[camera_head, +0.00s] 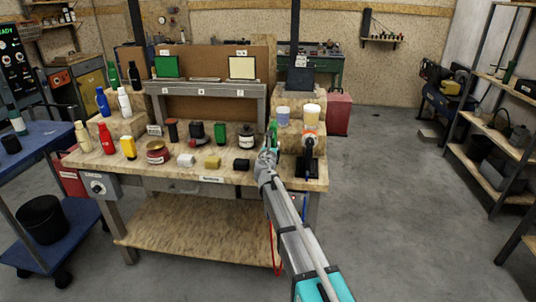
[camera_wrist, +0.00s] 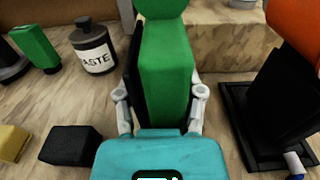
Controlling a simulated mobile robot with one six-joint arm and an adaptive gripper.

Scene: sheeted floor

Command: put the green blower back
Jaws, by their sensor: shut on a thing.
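The green blower (camera_head: 273,134) is held upright in my gripper (camera_head: 268,154), over the right part of the workbench. In the wrist view the green blower (camera_wrist: 165,70) fills the space between the fingers of my gripper (camera_wrist: 160,98), which is shut on its tall green body. Its rounded top is cut off by the upper picture edge. I cannot tell whether its underside touches the bench, as my gripper hides it.
Right of it stands a black holder (camera_head: 307,164) with an orange-topped tool (camera_head: 311,128). Left are a dark labelled jar (camera_head: 246,136), a green item (camera_head: 220,132) and a black block (camera_head: 241,164). Behind, a wooden riser (camera_head: 298,101) carries cups. The floor at right is open.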

